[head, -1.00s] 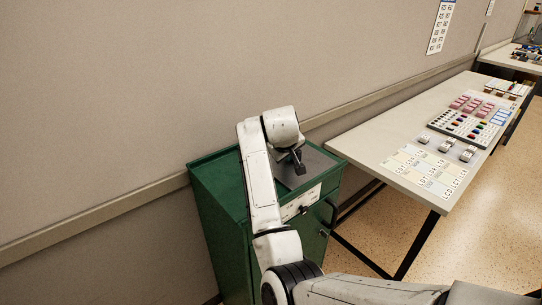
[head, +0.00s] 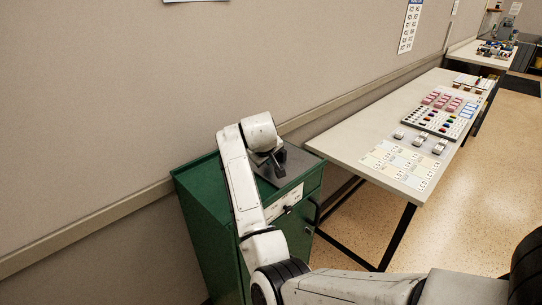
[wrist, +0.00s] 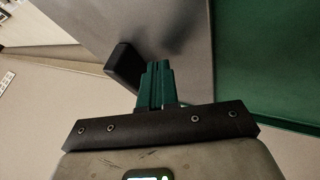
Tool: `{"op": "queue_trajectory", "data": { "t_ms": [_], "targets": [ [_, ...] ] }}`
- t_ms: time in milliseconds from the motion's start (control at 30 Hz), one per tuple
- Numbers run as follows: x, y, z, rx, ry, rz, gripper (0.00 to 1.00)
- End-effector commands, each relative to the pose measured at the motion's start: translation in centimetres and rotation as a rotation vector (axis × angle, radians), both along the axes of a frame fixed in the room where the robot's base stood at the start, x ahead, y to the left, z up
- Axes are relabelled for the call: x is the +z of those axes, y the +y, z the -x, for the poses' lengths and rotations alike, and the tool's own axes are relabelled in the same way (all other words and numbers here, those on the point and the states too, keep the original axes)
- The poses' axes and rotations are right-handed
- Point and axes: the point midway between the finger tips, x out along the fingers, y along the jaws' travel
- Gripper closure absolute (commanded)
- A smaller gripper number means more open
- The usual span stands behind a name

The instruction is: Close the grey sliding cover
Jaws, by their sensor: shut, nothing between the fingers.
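The grey sliding cover (head: 299,161) lies on the top of the green cabinet (head: 197,176), over its right part, in the head view. In the wrist view the grey cover (wrist: 186,38) fills the upper middle, with green surface (wrist: 262,60) to its right. A black block-shaped handle (wrist: 124,66) stands on the cover. My gripper (head: 281,170) is over the cover, pointing down. In the wrist view my gripper (wrist: 157,68) is shut and empty, just right of the handle. I cannot tell whether they touch. My arm hides part of the cabinet top.
A long pale table (head: 350,140) stands right of the cabinet, with label cards (head: 398,165), small devices (head: 419,139) and a button panel (head: 437,119) on it. The wall with its rail (head: 90,223) runs behind. Speckled floor (head: 470,215) is clear at the right.

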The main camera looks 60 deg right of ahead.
Motion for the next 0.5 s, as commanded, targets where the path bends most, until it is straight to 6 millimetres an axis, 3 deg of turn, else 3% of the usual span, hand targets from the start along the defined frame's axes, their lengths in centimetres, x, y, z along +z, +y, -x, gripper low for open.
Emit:
{"op": "queue_trajectory", "data": {
  "t_ms": [500],
  "targets": [
    [6.7,5.1,1.6,0.001,-0.002,0.000,1.00]
  ]
}}
